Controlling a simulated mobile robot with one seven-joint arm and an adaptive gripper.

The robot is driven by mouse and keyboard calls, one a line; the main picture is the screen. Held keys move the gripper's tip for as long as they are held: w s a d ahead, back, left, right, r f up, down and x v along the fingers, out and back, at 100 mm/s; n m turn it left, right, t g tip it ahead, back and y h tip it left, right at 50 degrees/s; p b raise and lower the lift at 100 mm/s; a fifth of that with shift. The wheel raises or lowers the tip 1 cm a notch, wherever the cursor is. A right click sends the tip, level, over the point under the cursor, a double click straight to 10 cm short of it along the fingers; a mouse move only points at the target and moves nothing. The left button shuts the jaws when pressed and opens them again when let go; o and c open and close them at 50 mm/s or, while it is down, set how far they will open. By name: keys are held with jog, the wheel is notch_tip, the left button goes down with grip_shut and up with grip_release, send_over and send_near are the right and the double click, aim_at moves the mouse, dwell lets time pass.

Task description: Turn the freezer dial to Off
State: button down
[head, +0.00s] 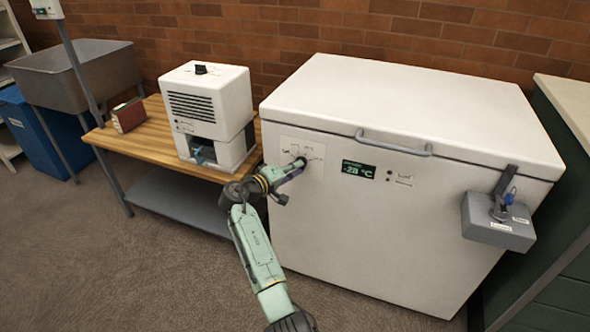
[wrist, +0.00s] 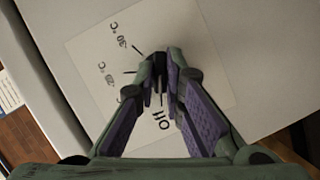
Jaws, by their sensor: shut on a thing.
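The white chest freezer (head: 390,220) stands at the right in the head view. Its dial plate (head: 312,150) is at the upper left of the front. In the wrist view the plate (wrist: 210,85) shows tick marks, labels reading about -30 °C and -20 °C, a partly hidden third one, and Off. My gripper (head: 298,163) reaches the plate from the front. In the wrist view its purple-padded fingers (wrist: 163,70) are closed on the small dark dial (wrist: 158,68). The fingers hide most of the dial, so I cannot tell where it points. The Off label lies between the fingers, below the dial.
The freezer's display (head: 357,169) reads about -28 °C. A grey lock box (head: 490,222) hangs at its right front, and a lid handle (head: 393,143) juts out. A wooden bench (head: 135,140) at left holds a white machine (head: 213,110). Open floor lies in front.

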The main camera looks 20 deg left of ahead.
jog(key=shift+n, duration=0.4)
jog(key=c, duration=1.7)
grip_release()
jog(key=shift+s, duration=0.1)
jog(key=v, duration=1.2)
jog(key=shift+a+f, duration=0.1)
jog(key=shift+f, duration=0.1)
